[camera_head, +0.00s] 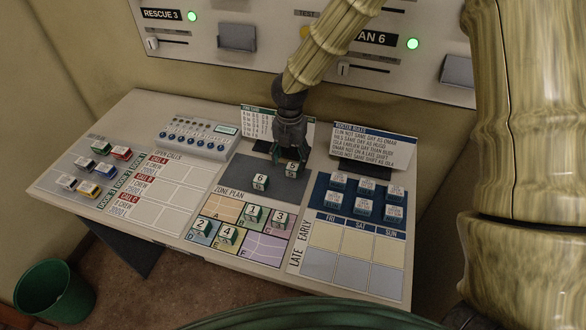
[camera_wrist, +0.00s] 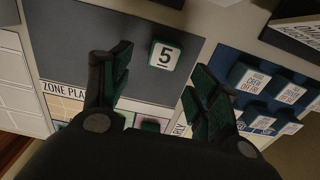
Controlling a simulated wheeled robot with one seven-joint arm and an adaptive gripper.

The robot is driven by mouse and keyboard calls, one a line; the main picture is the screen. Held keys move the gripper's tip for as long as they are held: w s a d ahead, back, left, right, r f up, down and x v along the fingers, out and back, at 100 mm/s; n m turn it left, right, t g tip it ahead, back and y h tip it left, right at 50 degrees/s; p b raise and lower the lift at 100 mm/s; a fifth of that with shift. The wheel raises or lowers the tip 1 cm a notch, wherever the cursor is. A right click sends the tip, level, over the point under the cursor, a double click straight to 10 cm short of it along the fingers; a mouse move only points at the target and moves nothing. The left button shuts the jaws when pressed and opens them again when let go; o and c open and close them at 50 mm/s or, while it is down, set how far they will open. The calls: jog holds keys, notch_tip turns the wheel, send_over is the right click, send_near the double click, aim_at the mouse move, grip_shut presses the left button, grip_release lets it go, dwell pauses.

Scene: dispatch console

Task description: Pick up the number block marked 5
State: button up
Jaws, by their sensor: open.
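The number block marked 5 (camera_head: 291,169) stands on the dark grey mat (camera_head: 275,190) on the console. It is a green block with a white top face and a black 5. In the wrist view the block (camera_wrist: 164,55) lies ahead of and between the two open fingers. My gripper (camera_head: 288,150) is just above and behind the block in the head view, pointing down. The gripper also shows in the wrist view (camera_wrist: 155,90), its green-padded fingers spread with nothing between the pads. I cannot tell the exact height gap to the block.
Block 6 (camera_head: 261,182) stands left of block 5 on the mat. Blocks 1 (camera_head: 253,214), 3 (camera_head: 279,219), 2 (camera_head: 202,230) and 4 (camera_head: 227,235) stand on the zone plan. Several blue name blocks (camera_head: 362,205) stand to the right. A rules card (camera_head: 372,150) stands behind them.

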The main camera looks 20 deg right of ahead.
aim_at(291, 169)
jog(key=shift+s+d+f+p, duration=0.1)
jog(key=shift+f+p, duration=0.9)
jog(key=shift+f, duration=1.65)
jog(key=c, duration=1)
